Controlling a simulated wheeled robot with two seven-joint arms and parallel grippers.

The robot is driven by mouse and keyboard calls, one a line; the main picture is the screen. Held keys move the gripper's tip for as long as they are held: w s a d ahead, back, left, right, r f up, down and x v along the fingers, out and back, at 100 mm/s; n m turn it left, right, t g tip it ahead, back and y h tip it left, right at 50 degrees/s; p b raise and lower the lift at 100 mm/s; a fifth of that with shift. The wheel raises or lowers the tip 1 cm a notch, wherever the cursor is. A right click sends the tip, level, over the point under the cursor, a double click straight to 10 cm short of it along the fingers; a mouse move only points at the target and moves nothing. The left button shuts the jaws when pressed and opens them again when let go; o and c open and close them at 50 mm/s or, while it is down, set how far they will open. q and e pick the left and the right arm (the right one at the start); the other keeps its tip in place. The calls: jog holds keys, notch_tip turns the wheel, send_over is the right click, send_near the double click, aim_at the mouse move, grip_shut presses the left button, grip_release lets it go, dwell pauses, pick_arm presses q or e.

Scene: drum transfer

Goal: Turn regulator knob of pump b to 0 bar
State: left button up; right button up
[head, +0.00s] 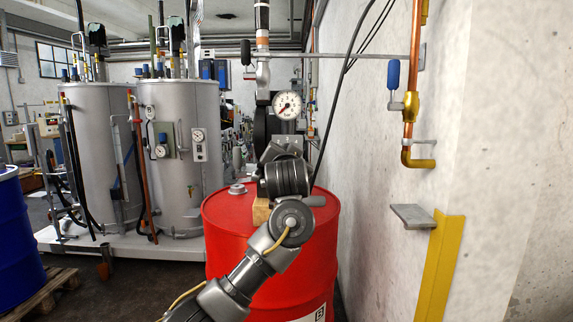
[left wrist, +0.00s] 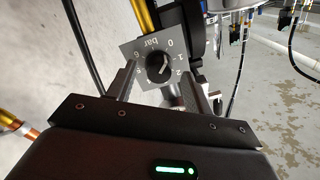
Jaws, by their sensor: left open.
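The regulator knob (left wrist: 158,66) is black and round with a light mark, on a grey square plate (left wrist: 144,48) reading "bar" with 0, 1, 2 and 5, 6 visible. I cannot read the mark's exact setting. In the left wrist view my left gripper (left wrist: 159,73) is open, its fingers on either side of the knob; contact is unclear. In the head view my left arm reaches up to the pump (head: 262,125) above the red drum (head: 240,235), and my left gripper hides the knob. A round white pressure gauge (head: 287,105) shows above it. My right gripper is out of view.
A concrete wall (head: 375,150) with a copper pipe (head: 410,110) and a small grey shelf (head: 413,216) stands close on the right. A black hose hangs beside the pump. Grey tanks (head: 183,150) stand behind left, and a blue drum (head: 15,235) at far left.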

pick_arm(q)
jog(key=s+b, duration=0.6)
jog(key=s, duration=0.3)
jog(key=shift+d+f, duration=0.15)
jog(key=shift+f, duration=0.05)
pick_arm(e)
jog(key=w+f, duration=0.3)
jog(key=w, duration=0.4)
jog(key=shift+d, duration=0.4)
